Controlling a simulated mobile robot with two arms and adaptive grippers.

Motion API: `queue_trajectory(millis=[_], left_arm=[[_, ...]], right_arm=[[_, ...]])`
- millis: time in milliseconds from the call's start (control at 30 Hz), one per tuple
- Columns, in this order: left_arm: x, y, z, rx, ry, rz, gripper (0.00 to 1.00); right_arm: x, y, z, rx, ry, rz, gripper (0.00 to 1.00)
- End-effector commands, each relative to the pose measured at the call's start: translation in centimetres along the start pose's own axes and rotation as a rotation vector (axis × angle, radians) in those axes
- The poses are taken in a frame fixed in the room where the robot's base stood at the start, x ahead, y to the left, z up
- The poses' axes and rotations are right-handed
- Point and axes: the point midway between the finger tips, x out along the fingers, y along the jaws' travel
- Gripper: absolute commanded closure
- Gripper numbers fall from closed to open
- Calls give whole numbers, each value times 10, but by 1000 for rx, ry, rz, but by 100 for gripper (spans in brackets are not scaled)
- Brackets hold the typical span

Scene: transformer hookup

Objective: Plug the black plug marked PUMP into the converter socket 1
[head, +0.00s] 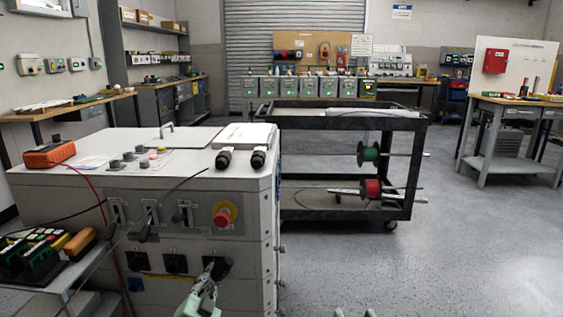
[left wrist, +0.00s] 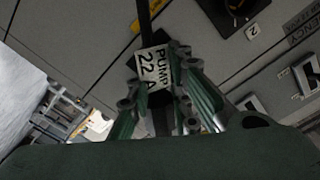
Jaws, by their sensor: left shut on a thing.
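My left gripper (head: 208,284) is in front of the white converter cabinet (head: 195,288), at the rightmost of its black sockets. In the left wrist view its fingers (left wrist: 162,105) are shut on the black plug (left wrist: 162,118), whose white tag (left wrist: 153,68) reads PUMP 22 A. A black cord runs up from the plug. The cabinet's other black sockets are the left one (head: 137,261) and the middle one (head: 175,263). A socket (left wrist: 236,14) beside a label 2 shows in the left wrist view. I cannot tell whether the plug touches a socket. Two small tips, perhaps my right gripper (head: 355,314), show at the bottom edge.
A red emergency button (head: 222,218) and several switches sit above the sockets. Two black connectors (head: 240,158) and an orange meter (head: 49,154) lie on the cabinet top. A dark cart (head: 345,120) stands behind. A side table (head: 45,290) is at left. Floor at right is clear.

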Motion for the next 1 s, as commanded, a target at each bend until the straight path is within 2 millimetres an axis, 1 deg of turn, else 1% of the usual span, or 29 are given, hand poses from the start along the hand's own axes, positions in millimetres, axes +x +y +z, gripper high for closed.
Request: queue_trajectory(millis=[33,100,300,333,567,767,800,900,1000], left_arm=[[0,-1,0,48,2,-1,100],[0,-1,-1,84,2,-2,100],[0,-1,-1,88,1,-2,100],[0,-1,-1,88,1,-2,80],[0,-1,-1,85,1,-2,60],[0,-1,0,84,1,-2,60],[0,0,0,84,-1,-1,61],[0,0,0,84,0,-1,70],[0,-1,0,84,0,-1,70]], right_arm=[[0,0,-1,0,8,0,60],[0,0,-4,0,19,0,60],[0,0,-6,0,28,0,60],[0,0,-6,0,28,0,60],[1,0,-6,-1,28,0,60],[1,0,-6,-1,27,-1,60],[1,0,-5,-1,26,-1,60],[1,0,-5,-1,26,-1,60],[1,0,-5,-1,26,-1,60]])
